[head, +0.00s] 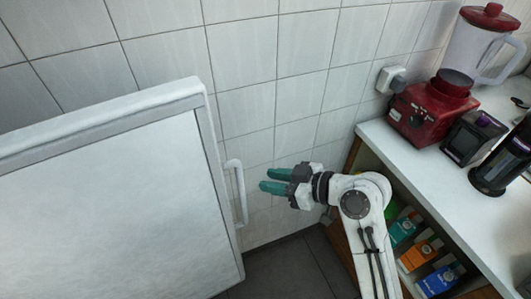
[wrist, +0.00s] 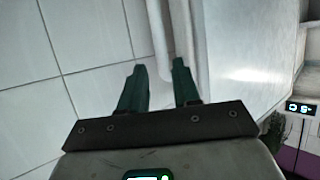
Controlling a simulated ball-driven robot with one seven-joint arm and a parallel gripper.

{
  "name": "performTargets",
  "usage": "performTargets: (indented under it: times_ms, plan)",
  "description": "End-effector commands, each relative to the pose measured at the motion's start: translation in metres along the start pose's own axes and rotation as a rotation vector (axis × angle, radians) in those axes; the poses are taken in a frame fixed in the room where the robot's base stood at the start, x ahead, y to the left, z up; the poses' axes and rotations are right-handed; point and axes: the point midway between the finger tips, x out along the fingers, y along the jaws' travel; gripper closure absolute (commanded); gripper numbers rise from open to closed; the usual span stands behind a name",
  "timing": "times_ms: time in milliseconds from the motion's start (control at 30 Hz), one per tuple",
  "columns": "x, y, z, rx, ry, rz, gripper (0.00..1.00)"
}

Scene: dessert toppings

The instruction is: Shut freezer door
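The white freezer door (head: 90,200) fills the left of the head view, with a grey seal-like line near its top and side edges. A white bar handle (head: 237,190) stands at its right edge. My gripper (head: 265,181) is just right of the handle, its two teal fingers apart and pointing left at it. In the wrist view, my gripper (wrist: 158,70) is open, with the handle (wrist: 158,30) just beyond and between the fingertips. The door (wrist: 245,45) is to the right there. The freezer's body cannot be made out in the head view.
A tiled wall (head: 245,100) runs behind the door and my gripper. A white counter (head: 440,170) at the right holds a red blender (head: 435,110) and dark appliances. Colourful cartons (head: 405,228) stand on a shelf below. Dark floor (head: 285,270) shows between door and counter.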

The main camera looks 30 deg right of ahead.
Motion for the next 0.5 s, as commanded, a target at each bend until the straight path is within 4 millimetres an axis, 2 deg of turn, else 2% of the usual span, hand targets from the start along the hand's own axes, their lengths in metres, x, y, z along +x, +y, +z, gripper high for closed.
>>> performTargets:
  times_ms: [167,500]
  plan:
    - [0.017,0.0,-0.002,-0.002,0.002,-0.004,0.69]
    - [0.077,0.0,-0.002,-0.001,0.0,-0.002,0.69]
